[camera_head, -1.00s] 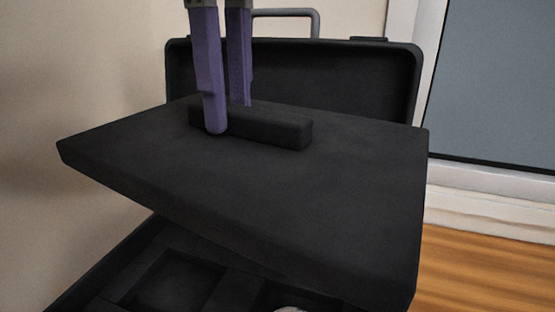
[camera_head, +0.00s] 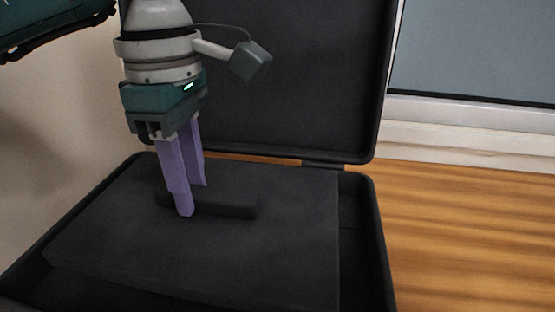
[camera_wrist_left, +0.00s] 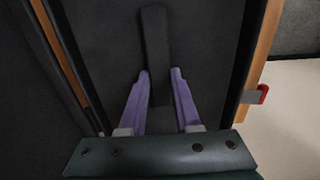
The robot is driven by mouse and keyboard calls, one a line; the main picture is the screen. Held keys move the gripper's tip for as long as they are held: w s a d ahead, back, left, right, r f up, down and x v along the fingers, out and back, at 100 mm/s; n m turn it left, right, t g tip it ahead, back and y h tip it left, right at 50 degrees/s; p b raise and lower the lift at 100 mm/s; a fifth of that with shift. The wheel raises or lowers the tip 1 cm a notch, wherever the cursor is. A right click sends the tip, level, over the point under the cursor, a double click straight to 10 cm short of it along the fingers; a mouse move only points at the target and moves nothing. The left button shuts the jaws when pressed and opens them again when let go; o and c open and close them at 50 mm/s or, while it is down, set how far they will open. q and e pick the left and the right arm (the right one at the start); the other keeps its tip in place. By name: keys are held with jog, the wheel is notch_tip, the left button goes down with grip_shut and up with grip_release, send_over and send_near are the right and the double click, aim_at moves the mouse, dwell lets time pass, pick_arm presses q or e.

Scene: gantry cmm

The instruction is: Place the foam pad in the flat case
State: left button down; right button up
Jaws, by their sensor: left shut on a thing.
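The foam pad (camera_head: 275,250) is a dark flat slab with a raised grip bar on top. My left gripper (camera_head: 193,199) is shut on that bar, with one purple finger on each side. In the left wrist view the fingertips (camera_wrist_left: 160,73) flank the bar on the pad (camera_wrist_left: 210,45). The black flat case (camera_head: 377,235) is open, and the pad lies level within its rim. A gap shows between the pad and the right wall. Whether the pad touches the case bottom cannot be told. My right gripper is not in view.
The case's open lid (camera_head: 295,80) stands upright behind the pad. A beige wall (camera_head: 60,120) is close on the left. The wooden surface (camera_head: 460,230) on the right is clear. A red-tipped part (camera_wrist_left: 262,93) shows beside the case in the left wrist view.

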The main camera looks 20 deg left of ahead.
pick_arm(q)
notch_tip(320, 180, down, 5)
jog(key=shift+r, duration=0.2)
jog(key=c, duration=0.6)
grip_release()
jog(key=shift+r, duration=0.1)
notch_tip(320, 180, up, 12)
jog(key=shift+f, duration=0.1)
